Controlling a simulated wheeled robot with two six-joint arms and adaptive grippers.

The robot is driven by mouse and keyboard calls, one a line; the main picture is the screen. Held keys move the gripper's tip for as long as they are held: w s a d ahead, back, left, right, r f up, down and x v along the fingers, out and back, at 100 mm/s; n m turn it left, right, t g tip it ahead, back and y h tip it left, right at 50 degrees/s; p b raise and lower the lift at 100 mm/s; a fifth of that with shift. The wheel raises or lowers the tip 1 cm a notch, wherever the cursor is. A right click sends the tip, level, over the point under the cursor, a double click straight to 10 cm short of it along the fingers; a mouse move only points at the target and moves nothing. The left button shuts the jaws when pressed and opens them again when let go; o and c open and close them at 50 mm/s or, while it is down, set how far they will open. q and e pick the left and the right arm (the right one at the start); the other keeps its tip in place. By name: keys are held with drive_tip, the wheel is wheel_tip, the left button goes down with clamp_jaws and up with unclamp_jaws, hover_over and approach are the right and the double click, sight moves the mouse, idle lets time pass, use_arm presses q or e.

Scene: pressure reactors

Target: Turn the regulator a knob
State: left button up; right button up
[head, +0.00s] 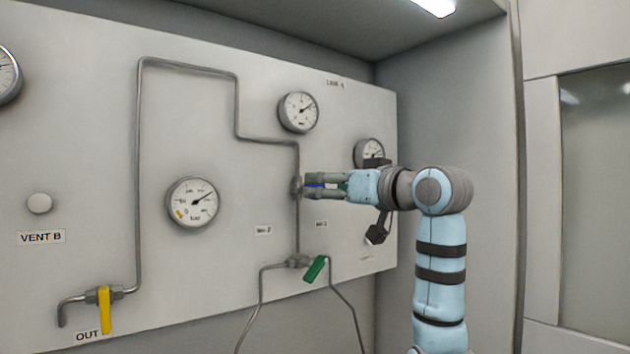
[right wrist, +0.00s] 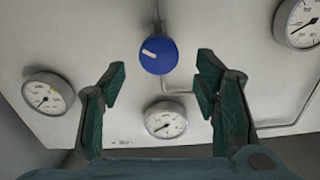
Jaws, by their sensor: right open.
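The blue regulator knob (right wrist: 158,55) is round with a white mark and sits on the panel between and beyond my right fingertips in the right wrist view. I cannot tell whether a finger touches the knob. My left gripper is not in view.
Gauges stand out from the panel (head: 100,130), including one above the knob (head: 298,112) and one behind my right wrist (head: 369,152). A green-handled valve (head: 315,269) is below, a yellow-handled valve (head: 105,309) at lower left. Steel pipes (head: 138,180) run along the panel. A side wall (head: 450,110) stands right.

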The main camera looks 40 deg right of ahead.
sight(318, 186)
drive_tip(key=w+p, duration=0.1)
drive_tip(key=w, duration=0.5)
drive_tip(key=shift+w+f, duration=0.1)
drive_tip(key=shift+f, duration=0.1)
drive_tip(key=shift+s+d+r, duration=0.1)
drive_tip(key=shift+s, duration=0.25)
drive_tip(key=shift+c, duration=1.1)
drive_tip(key=shift+w, duration=0.1)
drive_tip(key=c, duration=1)
drive_tip(key=shift+o, duration=0.2)
drive_tip(key=shift+r+n+p, duration=0.15)
drive_tip(key=shift+n+p, duration=0.45)
drive_tip(key=shift+p, duration=0.25)
drive_tip(key=shift+o, duration=0.2)
drive_tip(key=shift+n, duration=0.3)
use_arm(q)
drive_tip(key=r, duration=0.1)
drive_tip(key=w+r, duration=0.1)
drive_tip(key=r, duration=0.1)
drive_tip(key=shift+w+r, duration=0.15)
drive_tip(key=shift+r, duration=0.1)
use_arm(e)
drive_tip(key=shift+c, duration=0.2)
drive_tip(key=o, duration=1.2)
drive_tip(key=shift+f, duration=0.2)
